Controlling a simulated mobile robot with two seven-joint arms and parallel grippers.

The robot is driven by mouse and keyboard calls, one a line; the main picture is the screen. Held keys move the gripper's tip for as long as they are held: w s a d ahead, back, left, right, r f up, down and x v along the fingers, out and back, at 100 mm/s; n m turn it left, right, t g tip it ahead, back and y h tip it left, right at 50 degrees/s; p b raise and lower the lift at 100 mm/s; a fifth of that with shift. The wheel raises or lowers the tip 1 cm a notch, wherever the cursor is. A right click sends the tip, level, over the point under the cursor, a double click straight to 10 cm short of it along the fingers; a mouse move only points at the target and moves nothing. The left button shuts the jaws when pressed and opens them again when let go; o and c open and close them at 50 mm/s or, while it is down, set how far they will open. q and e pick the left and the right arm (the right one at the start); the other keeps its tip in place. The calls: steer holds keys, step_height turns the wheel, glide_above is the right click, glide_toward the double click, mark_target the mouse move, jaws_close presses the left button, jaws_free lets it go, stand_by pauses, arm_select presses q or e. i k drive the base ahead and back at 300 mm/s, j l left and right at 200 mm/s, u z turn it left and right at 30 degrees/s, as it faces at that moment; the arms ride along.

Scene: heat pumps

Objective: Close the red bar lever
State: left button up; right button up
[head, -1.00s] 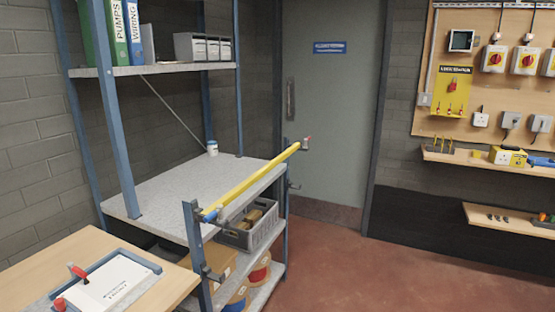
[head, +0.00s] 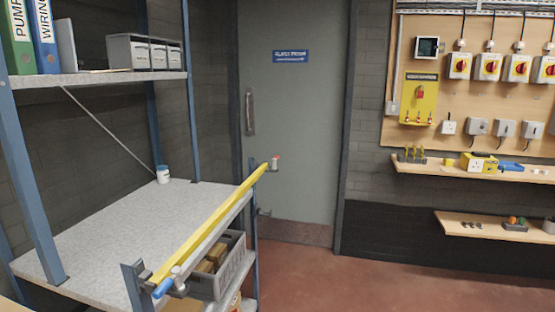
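A yellow bar (head: 212,222) lies across the front of the blue-framed shelving rack, slanting from the near post up to the far post. At its far end is a small grey fitting with a red tip (head: 276,157), which may be the red bar lever. It is too small to tell whether it is open or closed. At the near end is a blue lever-like part (head: 163,288) beside a grey knob. Neither of my grippers is in view.
The grey rack shelf (head: 90,235) holds a small white tub (head: 163,174). A grey crate (head: 218,275) sits below. A closed door (head: 295,130) stands behind. Wall shelves (head: 480,172) and switches are at the right. The red floor (head: 340,275) right of the rack is clear.

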mark_target(278, 157)
steer(key=i+l+u, duration=0.25)
steer(key=i+l, duration=2.3)
